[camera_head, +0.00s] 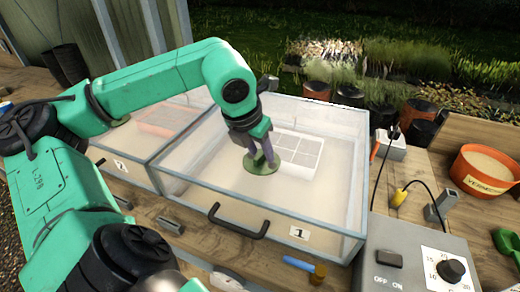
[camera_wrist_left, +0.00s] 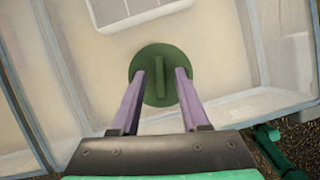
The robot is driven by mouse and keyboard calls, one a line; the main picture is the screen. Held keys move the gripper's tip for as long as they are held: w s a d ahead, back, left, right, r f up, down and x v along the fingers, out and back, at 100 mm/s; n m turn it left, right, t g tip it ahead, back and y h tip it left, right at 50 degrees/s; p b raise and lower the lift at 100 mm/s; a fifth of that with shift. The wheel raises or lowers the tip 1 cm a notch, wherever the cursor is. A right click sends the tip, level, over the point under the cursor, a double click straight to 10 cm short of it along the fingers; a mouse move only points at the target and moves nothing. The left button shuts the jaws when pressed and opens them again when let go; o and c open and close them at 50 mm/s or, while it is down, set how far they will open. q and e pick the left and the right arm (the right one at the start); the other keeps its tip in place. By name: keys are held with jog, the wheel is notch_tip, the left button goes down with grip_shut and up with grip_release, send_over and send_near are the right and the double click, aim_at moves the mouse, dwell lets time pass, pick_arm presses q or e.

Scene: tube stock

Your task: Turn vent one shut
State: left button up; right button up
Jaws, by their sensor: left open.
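Vent one is a green disc with a raised grip bar (camera_wrist_left: 159,78), on the clear lid of the box (camera_head: 330,215) labelled 1. In the head view the disc (camera_head: 259,168) shows below my left gripper (camera_head: 262,162), which partly covers it. My left gripper is open, its two purple fingers pointing down at the disc. In the left wrist view the fingers (camera_wrist_left: 160,76) lie one on each side of the bar, with a gap on both sides. The bar runs roughly along the fingers' direction in that view. Whether the fingertips touch the disc I cannot tell. My right gripper is not in view.
A white grid-like tray (camera_head: 298,152) shows through the lid. A black handle (camera_head: 238,222) is on the box front. Box 2 (camera_head: 135,165) stands to the left. A grey control box with a dial (camera_head: 451,271) and an orange vermiculite pot (camera_head: 487,172) are at right.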

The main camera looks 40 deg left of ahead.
pick_arm(q)
jog(key=shift+c, duration=0.9)
jog(key=shift+w, duration=0.1)
grip_shut()
